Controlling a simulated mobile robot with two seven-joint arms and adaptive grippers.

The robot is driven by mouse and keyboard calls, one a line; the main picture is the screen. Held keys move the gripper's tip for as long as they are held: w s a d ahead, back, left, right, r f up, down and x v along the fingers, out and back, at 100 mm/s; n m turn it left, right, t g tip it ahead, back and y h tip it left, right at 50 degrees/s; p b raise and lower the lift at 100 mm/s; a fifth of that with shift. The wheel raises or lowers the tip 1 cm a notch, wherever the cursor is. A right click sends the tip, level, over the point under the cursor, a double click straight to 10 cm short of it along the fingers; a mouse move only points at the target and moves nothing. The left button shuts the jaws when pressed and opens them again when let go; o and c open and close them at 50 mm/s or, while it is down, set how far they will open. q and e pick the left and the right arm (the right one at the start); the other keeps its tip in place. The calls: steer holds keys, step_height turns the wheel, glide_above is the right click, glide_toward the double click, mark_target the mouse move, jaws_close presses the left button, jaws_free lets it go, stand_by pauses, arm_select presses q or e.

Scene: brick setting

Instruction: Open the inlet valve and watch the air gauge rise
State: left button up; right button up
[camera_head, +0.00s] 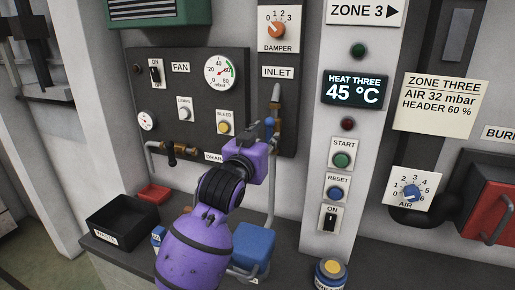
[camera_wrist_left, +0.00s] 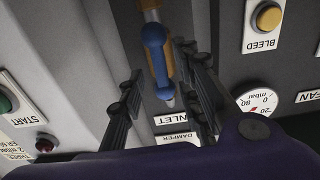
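The inlet valve (camera_head: 277,112) is a brass body on a pipe below the INLET label (camera_head: 278,72). Its blue handle (camera_wrist_left: 155,55) shows large in the left wrist view, running along the pipe line. My left gripper (camera_head: 265,131) is at the handle in the head view and partly hides it. In the left wrist view its dark fingers (camera_wrist_left: 163,85) are spread, one on each side of the handle, with gaps visible. The air gauge (camera_head: 220,72) is a round white mbar dial with a green arc; its exact reading is too small to tell. My right gripper is not in view.
The fan panel holds a BLEED button (camera_head: 224,128) and a smaller gauge (camera_head: 147,120). A damper knob (camera_head: 277,30) is above. A black tray (camera_head: 122,222) and a blue box (camera_head: 253,243) stand on the ledge below. START and RESET buttons are on the right pillar.

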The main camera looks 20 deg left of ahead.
arm_select(q)
steer(key=s, duration=0.8)
steer(key=shift+s+a, duration=0.1)
